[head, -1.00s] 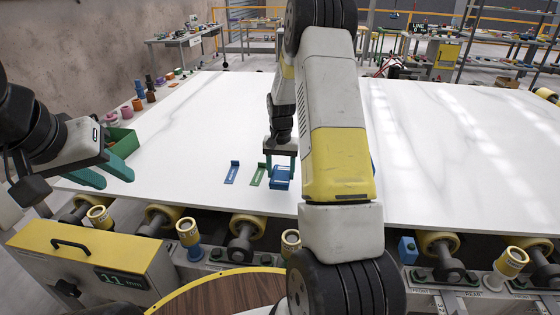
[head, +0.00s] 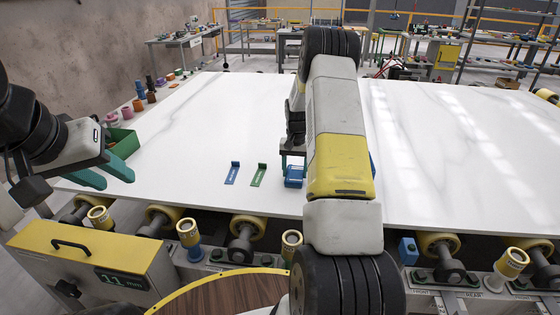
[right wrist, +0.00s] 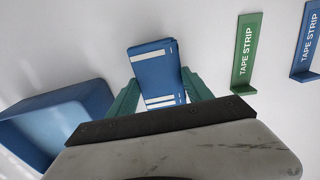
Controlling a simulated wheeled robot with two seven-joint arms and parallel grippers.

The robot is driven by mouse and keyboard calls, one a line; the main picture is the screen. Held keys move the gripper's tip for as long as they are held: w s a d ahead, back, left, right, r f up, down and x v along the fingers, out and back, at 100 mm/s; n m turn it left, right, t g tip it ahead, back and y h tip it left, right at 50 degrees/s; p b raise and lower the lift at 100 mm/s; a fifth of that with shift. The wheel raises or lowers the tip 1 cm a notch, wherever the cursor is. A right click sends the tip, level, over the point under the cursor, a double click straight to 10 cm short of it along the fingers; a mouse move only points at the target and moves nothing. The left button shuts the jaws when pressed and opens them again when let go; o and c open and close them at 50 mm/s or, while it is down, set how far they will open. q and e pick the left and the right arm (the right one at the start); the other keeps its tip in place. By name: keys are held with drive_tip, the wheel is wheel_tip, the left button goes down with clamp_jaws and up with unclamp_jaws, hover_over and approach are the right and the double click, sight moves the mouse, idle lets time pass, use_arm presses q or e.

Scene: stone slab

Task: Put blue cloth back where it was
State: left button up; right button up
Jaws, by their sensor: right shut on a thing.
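The blue cloth (head: 294,179) is a folded blue block with white stripes. My right gripper (head: 291,160) is shut on it, and the arm partly hides it in the head view. In the right wrist view the cloth (right wrist: 156,72) sits between the green fingers (right wrist: 158,92), over the white slab; I cannot tell whether it touches the slab. An open blue bin (right wrist: 55,120) stands beside it; in the head view the arm hides nearly all of the bin (head: 373,167). My left gripper (head: 108,174) is open and empty at the slab's left edge.
A blue tape strip marker (head: 232,174) and a green one (head: 258,176) lie on the slab (head: 440,150), left of the cloth. A green bin (head: 122,143) and several small coloured items line the left edge. The slab's right side is clear.

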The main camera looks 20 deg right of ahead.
drive_tip(key=o, duration=1.2)
drive_tip(key=shift+f, duration=0.15)
wheel_tip(320, 180, up, 12)
wheel_tip(320, 180, up, 10)
drive_tip(key=n+t, duration=0.1)
hover_over(295, 173)
drive_tip(key=s+a, duration=0.4)
drive_tip(key=s+a+r+n+t, duration=0.2)
drive_tip(key=s+a+r, duration=0.4)
drive_tip(key=s+r, duration=0.3)
drive_tip(key=s+a+n+t, duration=0.1)
drive_tip(key=s+a, duration=0.1)
drive_tip(key=s, duration=0.4)
drive_tip(key=s+a+r+n+t+y, duration=0.1)
drive_tip(key=s+a, duration=0.2)
drive_tip(key=s, duration=0.4)
drive_tip(key=s+a+r+t+y, duration=0.1)
drive_tip(key=s+a, duration=0.1)
drive_tip(key=s, duration=0.4)
drive_tip(key=shift+s+a+n, duration=0.25)
drive_tip(key=shift+s+n, duration=0.1)
drive_tip(key=shift+n, duration=0.05)
